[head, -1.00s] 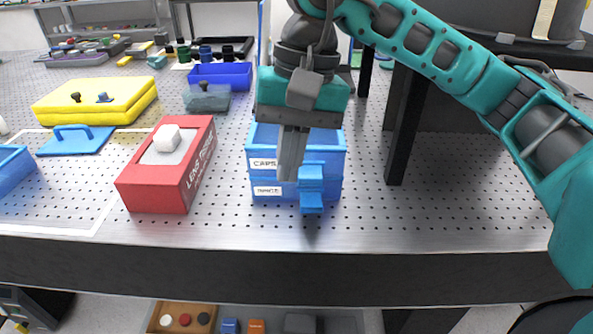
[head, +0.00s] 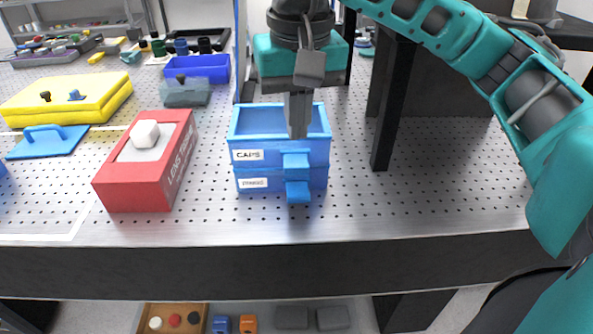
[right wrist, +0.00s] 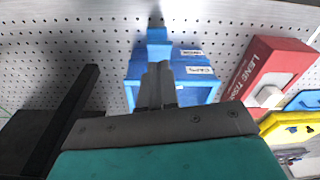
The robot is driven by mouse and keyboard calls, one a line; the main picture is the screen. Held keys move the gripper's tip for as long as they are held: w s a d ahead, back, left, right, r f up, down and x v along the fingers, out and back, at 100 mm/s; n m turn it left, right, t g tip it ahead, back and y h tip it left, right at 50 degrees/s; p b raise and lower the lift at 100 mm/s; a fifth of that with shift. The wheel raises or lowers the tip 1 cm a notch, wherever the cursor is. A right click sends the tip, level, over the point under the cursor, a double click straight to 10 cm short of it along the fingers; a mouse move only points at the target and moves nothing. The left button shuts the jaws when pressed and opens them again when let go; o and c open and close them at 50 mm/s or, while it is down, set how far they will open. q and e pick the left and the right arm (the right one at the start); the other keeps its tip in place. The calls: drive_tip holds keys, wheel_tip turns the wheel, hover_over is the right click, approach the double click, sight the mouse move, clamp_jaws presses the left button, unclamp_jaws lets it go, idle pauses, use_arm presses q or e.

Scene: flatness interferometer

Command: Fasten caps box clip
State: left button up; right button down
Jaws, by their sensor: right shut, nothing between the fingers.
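The blue caps box (head: 247,155), labelled CAPS, is open-topped and sits on a second blue box (head: 255,184) whose label is too small to read surely. A blue clip (head: 297,160) juts from the front of the caps box, with another blue tab (head: 298,192) below it on the lower box. Whether the clip is fastened cannot be told. My right gripper (head: 298,135) is shut and empty, its fingertips over the front wall just above the clip. In the right wrist view the shut fingers (right wrist: 158,68) cover part of the caps box (right wrist: 198,91). My left gripper is not in view.
Yellow (head: 70,100) and dark blue (head: 208,68) containers lie behind. A black post (head: 395,105) stands close on the right. The perforated table is clear in front, up to its edge.

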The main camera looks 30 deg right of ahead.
sight(297, 166)
wheel_tip(297, 166, down, 4)
drive_tip(key=shift+w+d+r+b, duration=0.1)
drive_tip(key=shift+w+b, duration=0.05)
drive_tip(key=shift+b, duration=0.95)
drive_tip(key=shift+f+b, duration=0.35)
drive_tip(key=shift+f, duration=0.35)
drive_tip(key=shift+w, duration=0.1)
drive_tip(key=shift+f, duration=0.3)
wheel_tip(297, 166, down, 4)
drive_tip(key=b, duration=0.4)
drive_tip(key=shift+b, duration=0.3)
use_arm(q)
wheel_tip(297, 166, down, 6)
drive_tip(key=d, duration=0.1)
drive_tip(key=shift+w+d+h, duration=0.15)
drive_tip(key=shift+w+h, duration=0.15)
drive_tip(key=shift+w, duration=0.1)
use_arm(e)
drive_tip(key=shift+r, duration=0.1)
